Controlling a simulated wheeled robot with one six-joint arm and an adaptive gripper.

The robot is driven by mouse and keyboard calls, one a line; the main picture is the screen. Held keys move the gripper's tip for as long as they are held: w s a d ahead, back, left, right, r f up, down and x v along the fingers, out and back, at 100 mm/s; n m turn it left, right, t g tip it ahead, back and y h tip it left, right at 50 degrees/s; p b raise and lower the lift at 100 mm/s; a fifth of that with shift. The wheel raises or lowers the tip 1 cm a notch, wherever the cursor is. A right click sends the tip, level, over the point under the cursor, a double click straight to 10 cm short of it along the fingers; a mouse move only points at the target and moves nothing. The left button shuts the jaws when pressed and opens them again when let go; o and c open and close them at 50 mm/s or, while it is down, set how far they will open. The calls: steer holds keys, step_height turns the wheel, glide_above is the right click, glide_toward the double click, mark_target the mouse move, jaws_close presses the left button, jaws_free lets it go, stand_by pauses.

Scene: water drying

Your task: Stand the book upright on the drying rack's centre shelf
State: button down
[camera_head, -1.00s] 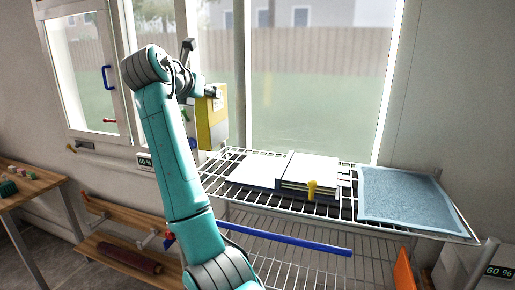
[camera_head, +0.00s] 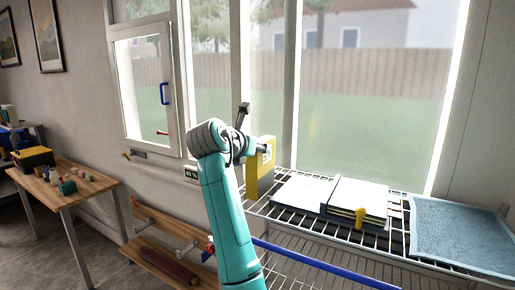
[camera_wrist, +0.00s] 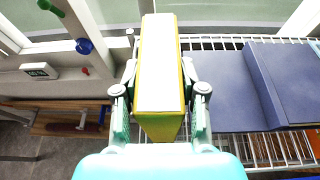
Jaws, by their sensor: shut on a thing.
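My gripper (camera_head: 264,148) is shut on a yellow book (camera_head: 252,178), its jaws pressing on both sides. The book is held upright at the left end of the wire drying rack (camera_head: 283,219). In the wrist view the book (camera_wrist: 159,70) shows a white face framed by yellow edges, between the fingers of my gripper (camera_wrist: 160,100). Its lower end is partly hidden in the wrist view. I cannot tell whether it touches the rack wires.
An open dark-blue book (camera_head: 305,194) lies on the rack, with a yellow clip (camera_head: 360,217) at its front. A blue-grey cloth (camera_head: 460,235) covers the rack's right end. A blue bar (camera_head: 325,264) runs along the front. A window stands behind.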

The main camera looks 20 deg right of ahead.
steer(key=c, duration=0.9)
jaws_free()
steer(key=shift+f, duration=0.1)
steer(key=shift+o, duration=1.2)
